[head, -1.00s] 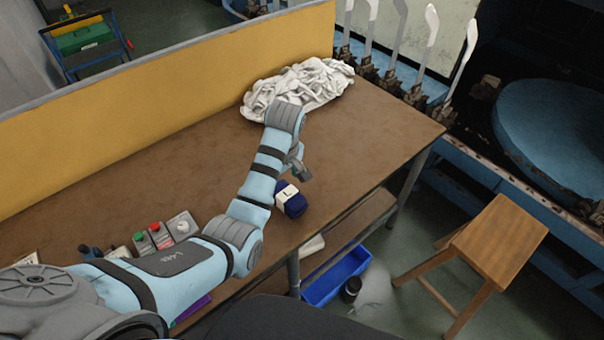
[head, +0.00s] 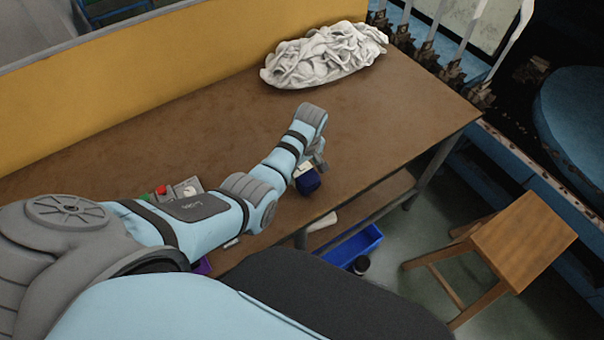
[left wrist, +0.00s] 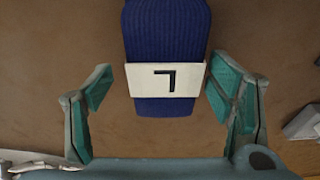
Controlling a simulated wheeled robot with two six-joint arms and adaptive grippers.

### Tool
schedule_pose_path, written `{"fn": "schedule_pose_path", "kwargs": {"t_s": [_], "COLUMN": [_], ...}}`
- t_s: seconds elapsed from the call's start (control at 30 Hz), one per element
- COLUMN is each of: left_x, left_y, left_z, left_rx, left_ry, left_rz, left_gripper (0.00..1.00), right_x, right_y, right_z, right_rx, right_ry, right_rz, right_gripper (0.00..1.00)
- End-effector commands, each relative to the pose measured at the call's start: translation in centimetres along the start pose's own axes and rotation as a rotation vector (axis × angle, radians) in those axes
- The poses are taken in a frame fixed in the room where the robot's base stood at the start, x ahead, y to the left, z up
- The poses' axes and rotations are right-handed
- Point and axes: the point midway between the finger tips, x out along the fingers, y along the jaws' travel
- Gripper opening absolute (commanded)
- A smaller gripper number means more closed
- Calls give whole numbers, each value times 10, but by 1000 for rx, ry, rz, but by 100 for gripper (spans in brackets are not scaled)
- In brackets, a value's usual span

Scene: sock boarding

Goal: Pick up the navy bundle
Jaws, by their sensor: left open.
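The navy bundle (head: 308,183) lies on the brown table near its front edge. In the left wrist view the navy bundle (left wrist: 166,30) is ribbed and has a white band (left wrist: 166,80) with a dark letter on it. My left gripper (head: 318,160) is close to the bundle in the head view, and its arm hides part of it. In the left wrist view the left gripper (left wrist: 155,88) is open, with one teal-padded finger on each side of the banded end. My right gripper is not in view.
A crumpled white cloth pile (head: 325,55) lies at the back of the table, by the yellow panel (head: 130,85). A control box with a red button (head: 161,190) sits by my arm. A blue bin (head: 355,246) and wooden stool (head: 525,240) stand beyond the front edge.

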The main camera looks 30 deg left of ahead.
Motion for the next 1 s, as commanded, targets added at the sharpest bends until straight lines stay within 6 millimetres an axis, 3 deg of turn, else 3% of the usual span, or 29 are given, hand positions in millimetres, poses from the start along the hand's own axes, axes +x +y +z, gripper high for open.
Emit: {"fn": "schedule_pose_path", "kwargs": {"t_s": [0.03, 0.23, 0.6, 1.0], "left_x": [8, 8, 7, 0], "left_y": [-1, -1, -1, -1], "left_z": [1, 0, 0, -1], "left_rx": [0, -2, -1, -1], "left_ry": [-1, 0, 0, 0], "left_rz": [-1, 0, 0, 0], "left_gripper": [75, 75, 20, 20], "right_x": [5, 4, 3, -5], "right_y": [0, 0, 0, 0], "right_z": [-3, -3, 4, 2], "right_rx": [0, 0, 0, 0], "right_ry": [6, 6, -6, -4], "right_rz": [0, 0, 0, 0], "right_gripper": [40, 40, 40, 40]}}
